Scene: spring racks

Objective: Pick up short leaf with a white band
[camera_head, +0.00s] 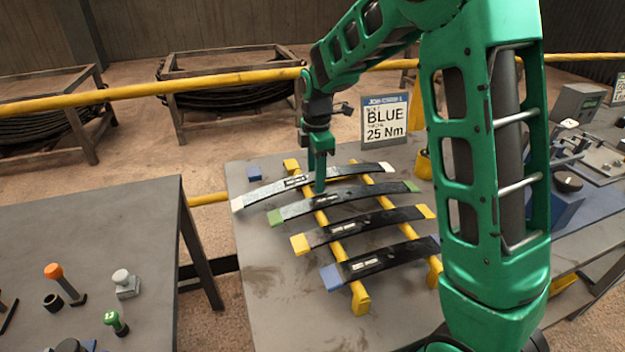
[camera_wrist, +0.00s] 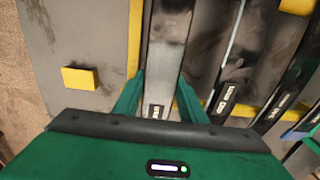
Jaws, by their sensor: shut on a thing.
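The leaf with white bands (camera_head: 262,191) is the farthest of several dark curved leaves in the head view, with a white band at each end. My gripper (camera_head: 320,186) points down at its middle, with a finger in front of it.
Nearer leaves have green (camera_head: 275,218), yellow (camera_head: 300,244) and blue (camera_head: 331,278) bands, close beside the held one. A sign reading BLUE 25 Nm (camera_head: 385,119) stands behind. A blue block (camera_head: 254,173) sits at the table's far left. Another table (camera_head: 110,225) holds small parts.

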